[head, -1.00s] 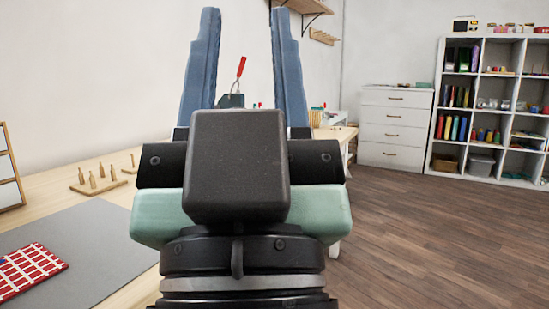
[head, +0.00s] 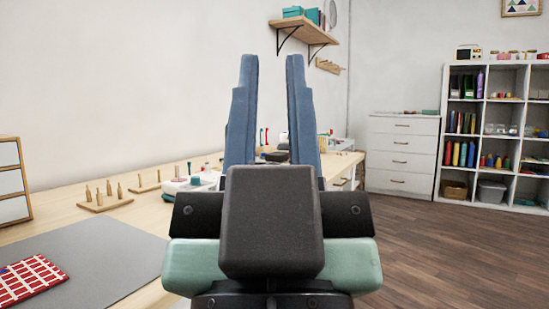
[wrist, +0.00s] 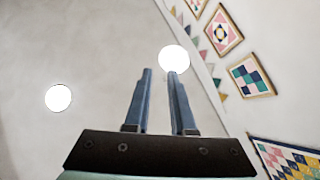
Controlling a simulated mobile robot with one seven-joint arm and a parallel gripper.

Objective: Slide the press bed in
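My gripper (head: 272,62) points upward in front of the head camera, its two blue fingers apart with an empty gap between them. The wrist view shows the same fingers (wrist: 160,72), parted and holding nothing, against the ceiling and wall. I cannot make out the press bed. A dark object (head: 276,156) shows low between the fingers, farther back along the worktable (head: 75,203); I cannot tell whether it is part of the press. My fingers and wrist hide much of that stretch of table.
A white machine (head: 192,186) and wooden peg stands (head: 101,206) stand on the table. A grey mat (head: 110,262) with red checked cloth (head: 28,280) lies nearer. White drawers (head: 402,155) and a cube shelf (head: 470,190) stand at the back right. The wooden floor (head: 420,250) is clear.

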